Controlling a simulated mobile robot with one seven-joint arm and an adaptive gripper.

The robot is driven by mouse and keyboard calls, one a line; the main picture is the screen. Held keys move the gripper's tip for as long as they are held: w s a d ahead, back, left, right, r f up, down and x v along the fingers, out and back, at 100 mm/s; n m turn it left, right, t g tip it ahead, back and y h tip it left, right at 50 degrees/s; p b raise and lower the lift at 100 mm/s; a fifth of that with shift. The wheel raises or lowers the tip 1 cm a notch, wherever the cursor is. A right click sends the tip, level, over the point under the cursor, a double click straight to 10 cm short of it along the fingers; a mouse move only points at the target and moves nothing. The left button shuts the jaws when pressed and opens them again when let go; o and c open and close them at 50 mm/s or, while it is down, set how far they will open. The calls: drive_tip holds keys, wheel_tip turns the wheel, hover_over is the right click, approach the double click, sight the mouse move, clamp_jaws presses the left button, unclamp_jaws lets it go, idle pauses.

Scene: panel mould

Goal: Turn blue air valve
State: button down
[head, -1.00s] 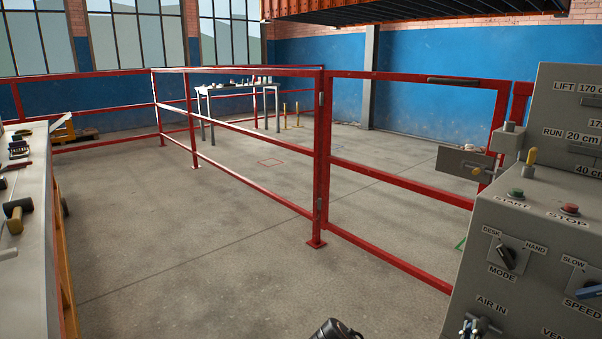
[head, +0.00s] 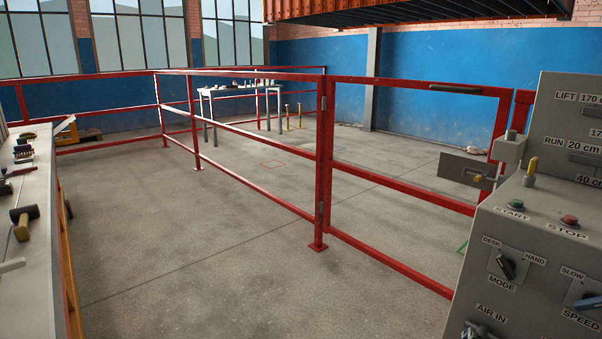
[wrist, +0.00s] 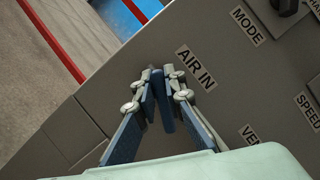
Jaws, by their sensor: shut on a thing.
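The blue air valve handle (wrist: 164,113) shows as a narrow blue piece between my fingers in the wrist view, beside the AIR IN label on the grey control panel (wrist: 95,85). My gripper (wrist: 158,88) is shut on it, its fingers close together with dark blue pads. The fingers hide most of the valve, so its angle is hard to tell. In the head view the fingertips (head: 480,331) show at the bottom edge, just below the AIR IN label.
The panel also carries the MODE switch (head: 505,266), SPEED switch (head: 587,301), green START button (head: 517,204) and red STOP button (head: 569,220). A red gate and railing (head: 322,170) stand behind. A workbench with tools (head: 35,215) is at left; the floor between is clear.

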drive_tip(key=shift+n+g+y+p, duration=0.3)
drive_tip(key=shift+n+p, duration=0.6)
drive_tip(key=shift+n, duration=0.3)
drive_tip(key=shift+f+n+y, duration=0.3)
drive_tip(key=shift+f+n, duration=0.05)
drive_tip(key=shift+n, duration=0.15)
drive_tip(key=shift+p, duration=0.45)
drive_tip(key=shift+r+n+g+p, duration=0.15)
drive_tip(key=shift+n+g+p, duration=0.15)
drive_tip(key=shift+n+p, duration=0.35)
drive_tip(key=c, duration=2.4)
unclamp_jaws()
drive_tip(key=shift+f, duration=0.25)
drive_tip(key=o, duration=0.4)
